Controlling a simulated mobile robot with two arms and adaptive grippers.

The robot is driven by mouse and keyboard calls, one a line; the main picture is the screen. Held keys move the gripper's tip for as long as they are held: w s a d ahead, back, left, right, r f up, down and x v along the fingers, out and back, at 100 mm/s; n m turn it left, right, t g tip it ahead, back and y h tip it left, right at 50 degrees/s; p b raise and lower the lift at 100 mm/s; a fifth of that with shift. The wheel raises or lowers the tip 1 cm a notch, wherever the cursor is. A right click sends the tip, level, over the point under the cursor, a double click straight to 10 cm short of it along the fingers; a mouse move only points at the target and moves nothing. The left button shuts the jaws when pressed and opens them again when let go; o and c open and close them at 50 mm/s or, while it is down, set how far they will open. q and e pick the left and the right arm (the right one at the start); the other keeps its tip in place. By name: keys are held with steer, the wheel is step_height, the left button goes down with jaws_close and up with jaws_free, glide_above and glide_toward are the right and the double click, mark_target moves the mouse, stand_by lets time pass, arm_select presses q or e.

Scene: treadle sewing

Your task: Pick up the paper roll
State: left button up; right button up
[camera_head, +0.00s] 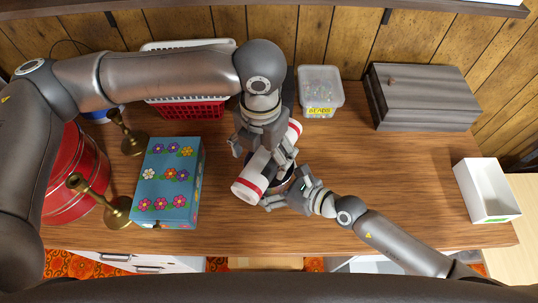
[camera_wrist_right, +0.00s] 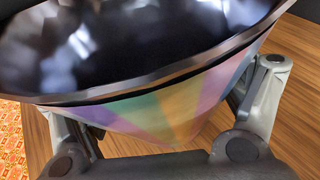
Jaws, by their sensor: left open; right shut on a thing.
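The paper roll (camera_head: 250,184) is white with red bands and lies slantwise on the table, in the middle of the head view. My left gripper (camera_head: 266,152) is above it, pointing down, with its open fingers on either side of the roll; I cannot tell if they touch it. My right gripper (camera_head: 288,193) is just right of the roll's near end. It is shut on a bowl-like vessel, dark inside, with a many-coloured outer wall (camera_wrist_right: 165,113) in the right wrist view. In the head view the vessel is mostly hidden behind the roll and grippers.
A blue flowered box (camera_head: 170,190), brass candlesticks (camera_head: 115,208) and a red tin (camera_head: 72,180) stand left. A red basket (camera_head: 190,108), a bead tub (camera_head: 320,88) and a grey wooden box (camera_head: 422,97) stand behind. A white open box (camera_head: 486,192) is at the right. The table's right-centre is clear.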

mark_target(262, 162)
arm_select(q)
step_height(262, 162, down, 5)
steer(key=shift+s+a+r, duration=0.1)
steer(key=shift+s, duration=0.05)
steer(key=c, duration=1.2)
steer(key=shift+c, duration=0.8)
steer(key=shift+r, duration=0.15)
